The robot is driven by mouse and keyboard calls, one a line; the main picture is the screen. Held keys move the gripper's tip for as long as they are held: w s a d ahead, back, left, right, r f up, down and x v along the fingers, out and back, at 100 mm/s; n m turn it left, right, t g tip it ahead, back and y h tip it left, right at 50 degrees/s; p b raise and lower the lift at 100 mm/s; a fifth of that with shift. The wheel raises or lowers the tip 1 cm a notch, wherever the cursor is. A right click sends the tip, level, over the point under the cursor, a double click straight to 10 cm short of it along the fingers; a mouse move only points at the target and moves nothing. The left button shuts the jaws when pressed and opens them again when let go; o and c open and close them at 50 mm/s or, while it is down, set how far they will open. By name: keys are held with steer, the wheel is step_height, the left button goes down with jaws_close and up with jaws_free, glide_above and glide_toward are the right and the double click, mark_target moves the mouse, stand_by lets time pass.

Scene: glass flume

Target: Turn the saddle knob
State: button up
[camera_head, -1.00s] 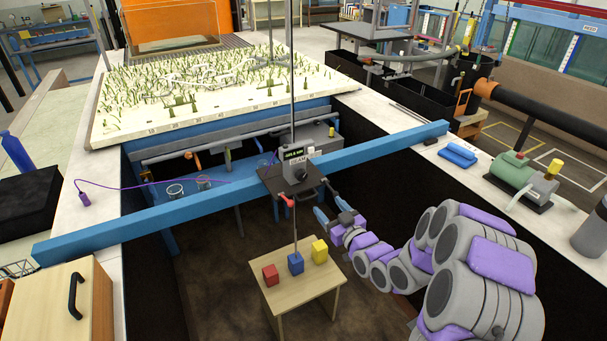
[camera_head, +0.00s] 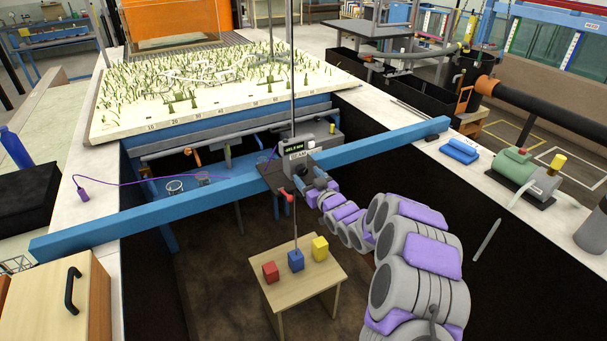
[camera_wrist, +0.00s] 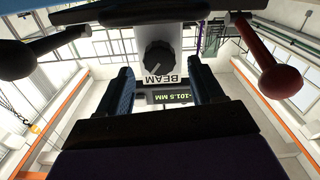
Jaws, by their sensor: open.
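The saddle (camera_head: 297,150) is a grey box on a blue beam (camera_head: 140,219), with a lit display. In the wrist view its white face is marked BEAM and bears a round dark knob (camera_wrist: 157,57) with a pale pointer mark. The display (camera_wrist: 172,97) reads about -101.5 MM, upside down. My gripper (camera_head: 309,180) is at the saddle's front and hides the knob in the head view. In the wrist view my gripper (camera_wrist: 162,78) is open, with one finger on each side of the knob and gaps between; no contact shows.
A red ball handle (camera_wrist: 280,80) and a black ball handle (camera_wrist: 15,60) flank the fingers. A thin rod stands above the saddle and also runs below it to a blue block (camera_head: 295,261) on a small table (camera_head: 300,292), between red (camera_head: 270,271) and yellow (camera_head: 320,248) blocks.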

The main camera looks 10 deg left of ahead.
mark_target(303, 172)
steer(key=shift+x, duration=1.7)
steer(key=shift+c, duration=0.3)
steer(key=c, duration=1)
